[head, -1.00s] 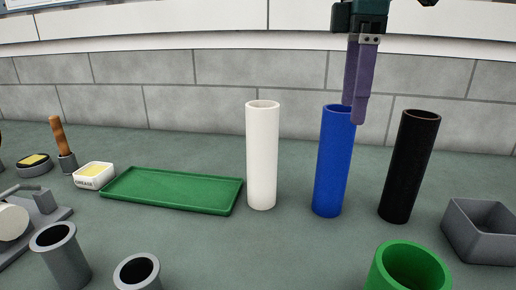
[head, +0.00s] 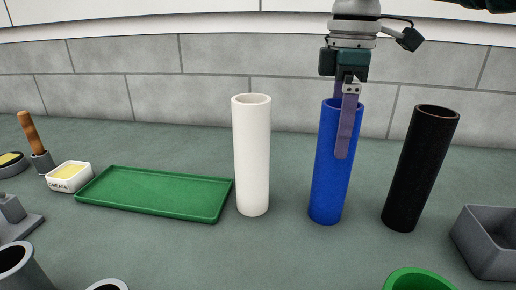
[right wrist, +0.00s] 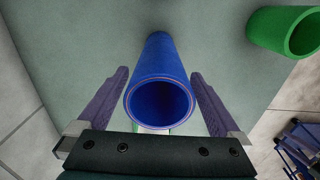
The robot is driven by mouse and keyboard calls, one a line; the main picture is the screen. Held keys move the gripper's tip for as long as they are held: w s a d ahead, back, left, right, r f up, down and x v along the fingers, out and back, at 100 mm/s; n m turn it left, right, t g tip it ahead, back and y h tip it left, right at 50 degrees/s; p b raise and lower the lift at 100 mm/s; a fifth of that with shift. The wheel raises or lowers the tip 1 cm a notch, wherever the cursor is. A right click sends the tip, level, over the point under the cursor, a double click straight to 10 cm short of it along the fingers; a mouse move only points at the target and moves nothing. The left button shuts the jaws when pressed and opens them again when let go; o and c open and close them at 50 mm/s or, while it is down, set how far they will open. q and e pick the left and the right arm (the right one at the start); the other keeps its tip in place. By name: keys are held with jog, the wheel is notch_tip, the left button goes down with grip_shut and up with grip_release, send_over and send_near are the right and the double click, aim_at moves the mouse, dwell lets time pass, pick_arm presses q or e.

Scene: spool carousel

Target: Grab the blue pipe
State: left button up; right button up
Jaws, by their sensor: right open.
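The blue pipe (head: 328,180) stands upright on the green-grey table in the head view, between the white and the black pipe. It also shows from above in the right wrist view (right wrist: 157,60), its hollow rim nearest the camera. My right gripper (head: 344,150) is at the upper part of the blue pipe. In the right wrist view its two purple fingers (right wrist: 162,82) are open, one on each side of the pipe, with a gap visible on both sides. One finger hides part of the pipe in the head view. My left gripper is not in view.
A white pipe (head: 253,160) stands left of the blue one, a black pipe (head: 415,175) right. A green tray (head: 150,200) and a white grease box (head: 68,184) lie left. A grey bin (head: 466,238) and a green tube (head: 418,278) are at the right. A tiled wall stands behind.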

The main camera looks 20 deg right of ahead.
jog(key=shift+f, duration=0.95)
jog(key=shift+c, duration=0.2)
grip_shut()
